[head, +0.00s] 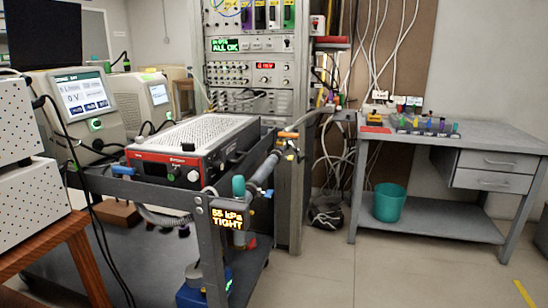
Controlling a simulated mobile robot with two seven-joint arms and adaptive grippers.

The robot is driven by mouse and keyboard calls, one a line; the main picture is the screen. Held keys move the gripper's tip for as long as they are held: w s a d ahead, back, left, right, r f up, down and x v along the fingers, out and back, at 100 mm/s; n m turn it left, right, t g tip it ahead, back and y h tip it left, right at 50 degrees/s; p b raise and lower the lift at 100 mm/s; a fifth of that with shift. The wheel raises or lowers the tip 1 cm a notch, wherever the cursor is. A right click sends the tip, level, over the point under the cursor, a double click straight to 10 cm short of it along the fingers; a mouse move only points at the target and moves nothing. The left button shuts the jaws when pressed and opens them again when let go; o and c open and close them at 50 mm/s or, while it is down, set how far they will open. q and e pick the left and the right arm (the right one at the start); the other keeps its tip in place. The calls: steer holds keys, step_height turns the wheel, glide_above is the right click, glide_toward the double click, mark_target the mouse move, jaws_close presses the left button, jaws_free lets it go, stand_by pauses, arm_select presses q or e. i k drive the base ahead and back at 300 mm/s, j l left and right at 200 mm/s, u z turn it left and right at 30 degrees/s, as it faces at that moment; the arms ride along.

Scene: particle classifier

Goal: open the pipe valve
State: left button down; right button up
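A grey pipe (264,168) runs along the right end of the dark cart (135,190). An orange lever-like handle (288,136) sits at the pipe's upper end, and looks like the valve handle. It lies roughly level, but its open or closed position is too small to tell. A teal rounded part (238,186) stands near the pipe's lower end. A small display (228,218) on the cart's front corner reads "55 kPa TIGHT". Neither of my grippers is in view.
A red-fronted instrument (165,168) sits on the cart. A tall equipment rack (250,75) stands behind. A grey bench (480,133) with drawers is at right, with a teal bin (389,202) near its left legs. The floor (350,265) at front right is clear.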

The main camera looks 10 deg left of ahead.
mark_target(281, 135)
steer(key=i+l+u, duration=0.15)
steer(key=u, duration=0.25)
steer(key=i+l+u, duration=0.1)
steer(key=l+u, duration=0.3)
steer(key=i+l+u, duration=0.2)
steer(key=l, duration=0.35)
steer(key=l+u, duration=0.15)
steer(key=l, duration=0.4)
steer(key=i+l+u, duration=0.1)
steer(key=l, duration=2.7)
steer(key=i+u, duration=0.05)
steer(key=i, duration=0.05)
